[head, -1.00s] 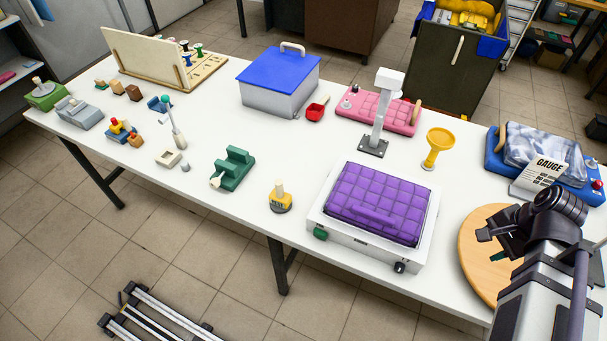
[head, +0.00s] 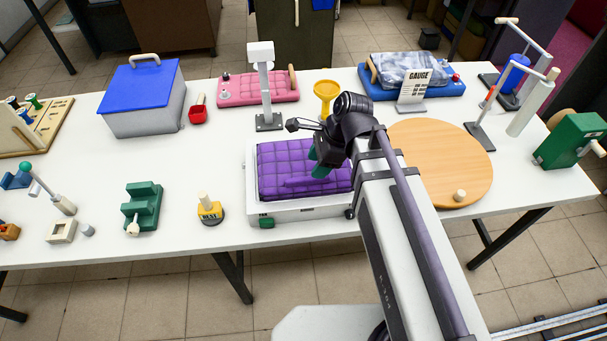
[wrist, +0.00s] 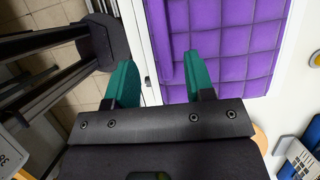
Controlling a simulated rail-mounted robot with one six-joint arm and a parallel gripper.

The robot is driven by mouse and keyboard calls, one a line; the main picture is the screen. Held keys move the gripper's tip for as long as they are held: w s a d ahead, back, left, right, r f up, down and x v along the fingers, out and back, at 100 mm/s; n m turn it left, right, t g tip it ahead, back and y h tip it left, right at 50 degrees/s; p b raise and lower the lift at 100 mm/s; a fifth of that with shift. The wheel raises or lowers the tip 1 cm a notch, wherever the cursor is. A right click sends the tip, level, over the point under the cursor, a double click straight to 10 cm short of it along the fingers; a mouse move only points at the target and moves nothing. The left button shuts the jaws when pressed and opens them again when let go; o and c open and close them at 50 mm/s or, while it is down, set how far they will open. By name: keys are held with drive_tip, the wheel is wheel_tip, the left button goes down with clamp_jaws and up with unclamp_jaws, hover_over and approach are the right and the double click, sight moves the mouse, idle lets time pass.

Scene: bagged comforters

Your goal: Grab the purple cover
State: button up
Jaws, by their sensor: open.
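The purple cover (head: 275,165) is a quilted pad lying in a white tray-like box (head: 290,214) near the table's front edge. A raised roll (head: 300,183) runs along its front side. My gripper (head: 319,165) is above the right part of the cover and hides some of it. In the wrist view, my gripper (wrist: 165,72) has its two green fingers apart with nothing held. The roll (wrist: 158,40) shows between the fingertips, and the quilted cover (wrist: 230,35) extends to the right. I cannot tell how high the fingers are above it.
A grey post stand (head: 266,90) and a yellow funnel (head: 326,92) stand behind the box. A round wooden board (head: 450,150) lies to its right. A yellow weight (head: 209,210) and a green fixture (head: 143,207) stand to its left. The table between them is clear.

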sight(308, 178)
drive_tip(key=shift+a+f, duration=0.15)
drive_tip(key=shift+f, duration=0.05)
drive_tip(key=b+x, duration=0.4)
drive_tip(key=x, duration=0.1)
drive_tip(key=shift+w+d+f+b, duration=0.1)
drive_tip(key=shift+d+f+b, duration=0.1)
drive_tip(key=shift+d+b, duration=0.15)
drive_tip(key=shift+a, duration=0.2)
drive_tip(key=shift+r, duration=0.15)
clamp_jaws()
